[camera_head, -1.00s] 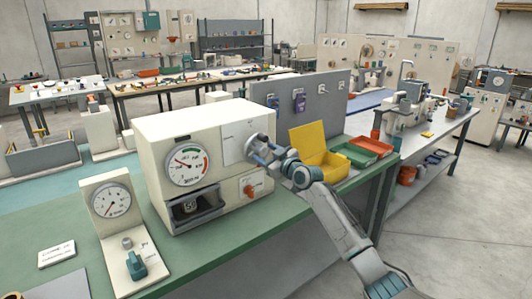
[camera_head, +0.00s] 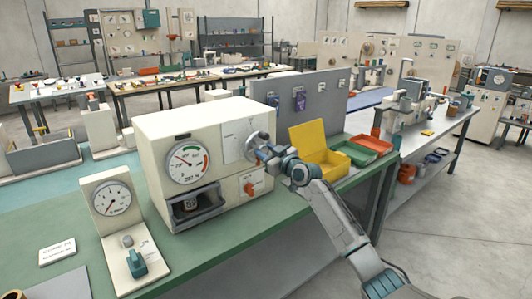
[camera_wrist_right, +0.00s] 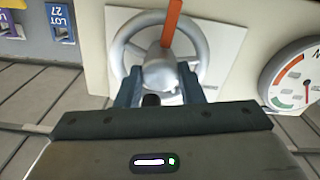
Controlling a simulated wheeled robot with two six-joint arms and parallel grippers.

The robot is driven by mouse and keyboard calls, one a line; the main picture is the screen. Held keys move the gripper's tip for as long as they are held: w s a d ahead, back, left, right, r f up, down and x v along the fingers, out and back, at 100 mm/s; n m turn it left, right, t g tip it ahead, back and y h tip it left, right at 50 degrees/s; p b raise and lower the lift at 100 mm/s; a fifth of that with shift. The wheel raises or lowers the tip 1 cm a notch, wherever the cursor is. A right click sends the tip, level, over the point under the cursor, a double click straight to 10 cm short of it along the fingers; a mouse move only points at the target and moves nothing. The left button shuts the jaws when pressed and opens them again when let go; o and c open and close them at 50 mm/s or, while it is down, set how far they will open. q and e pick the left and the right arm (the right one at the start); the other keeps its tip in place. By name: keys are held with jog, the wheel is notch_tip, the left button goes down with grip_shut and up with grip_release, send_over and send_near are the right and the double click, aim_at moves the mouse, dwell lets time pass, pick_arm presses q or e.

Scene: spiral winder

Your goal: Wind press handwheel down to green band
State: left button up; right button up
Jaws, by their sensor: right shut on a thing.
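The white press (camera_head: 160,138) stands on the green bench. Its round dial (camera_head: 190,163) has a green band at the upper right and a red band beyond; the needle points up and left, outside the green. The grey handwheel (camera_head: 252,147) is on the right part of the press front. It fills the middle of the right wrist view (camera_wrist_right: 122,62), with an orange bar (camera_wrist_right: 172,22) reaching from above to its hub. My right gripper (camera_head: 262,152) is shut on the handwheel and partly hides it in the head view. My left gripper is not in view.
An orange knob (camera_head: 249,188) sits low on the press front, below the gripper. A smaller gauge stand (camera_head: 110,200) with a teal lever is to the left.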

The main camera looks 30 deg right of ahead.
jog(key=shift+m+p, duration=0.35)
jog(key=shift+m, duration=2.05)
jog(key=o, duration=1)
jog(key=shift+s+d+b, duration=0.2)
jog(key=shift+s+b, duration=0.25)
jog(key=shift+s, duration=2.25)
jog(key=shift+s+d+b, duration=0.2)
jog(key=shift+s+b, duration=0.2)
jog(key=shift+s, duration=2.3)
